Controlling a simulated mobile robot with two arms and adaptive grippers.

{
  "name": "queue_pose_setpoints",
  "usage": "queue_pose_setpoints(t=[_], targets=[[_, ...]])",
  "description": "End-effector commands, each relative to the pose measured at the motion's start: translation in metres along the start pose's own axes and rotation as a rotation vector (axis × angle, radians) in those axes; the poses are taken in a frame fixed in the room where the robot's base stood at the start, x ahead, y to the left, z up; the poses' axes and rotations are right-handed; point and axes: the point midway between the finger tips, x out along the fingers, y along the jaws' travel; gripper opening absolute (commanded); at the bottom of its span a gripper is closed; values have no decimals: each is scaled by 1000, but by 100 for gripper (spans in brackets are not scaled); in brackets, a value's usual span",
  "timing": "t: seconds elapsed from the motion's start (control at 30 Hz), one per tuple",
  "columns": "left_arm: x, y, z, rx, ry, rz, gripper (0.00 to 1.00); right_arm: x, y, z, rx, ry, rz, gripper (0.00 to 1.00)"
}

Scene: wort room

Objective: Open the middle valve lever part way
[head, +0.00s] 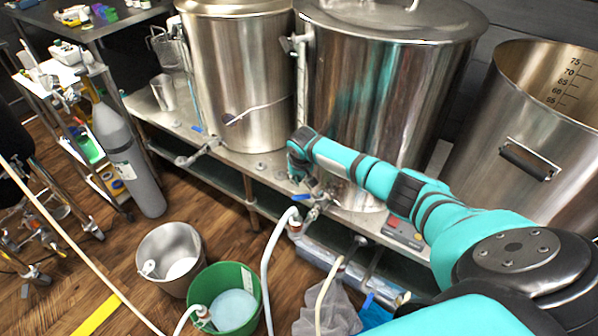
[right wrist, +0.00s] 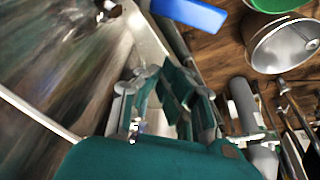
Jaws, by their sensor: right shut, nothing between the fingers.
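The middle valve (head: 318,208) sticks out low from the front of the large middle steel kettle (head: 365,90). Its blue lever (head: 301,197) points to the left of the valve body. In the right wrist view the blue lever (right wrist: 190,13) shows large at the top edge, partly cut off. My right gripper (head: 306,181) points down close above the valve. In the right wrist view the gripper (right wrist: 168,78) is shut and empty, with the lever beyond its fingertips. I cannot tell whether they touch. My left gripper is in neither view.
Another valve with a blue lever (head: 197,129) is on the left kettle (head: 240,65). A white hose (head: 268,255) hangs below the middle valve. A green bucket (head: 248,276), a steel bucket (head: 170,250) and a gas cylinder (head: 125,155) stand on the floor.

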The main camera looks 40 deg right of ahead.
Motion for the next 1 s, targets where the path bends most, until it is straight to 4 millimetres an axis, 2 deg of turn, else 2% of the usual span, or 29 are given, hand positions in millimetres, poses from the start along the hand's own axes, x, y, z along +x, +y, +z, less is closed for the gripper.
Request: queue_pose_setpoints(t=[0.03, 0.3, 0.7, 1.0], targets=[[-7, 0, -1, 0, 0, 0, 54, -6, 2, 4, -2, 0, 2, 0], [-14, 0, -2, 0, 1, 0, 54, -12, 1, 26, 0, 0, 1, 0], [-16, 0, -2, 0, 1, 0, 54, -13, 1, 29, 0, -1, 0, 0], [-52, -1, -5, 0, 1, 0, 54, -22, -2, 44, -71, -5, -26, 0]])
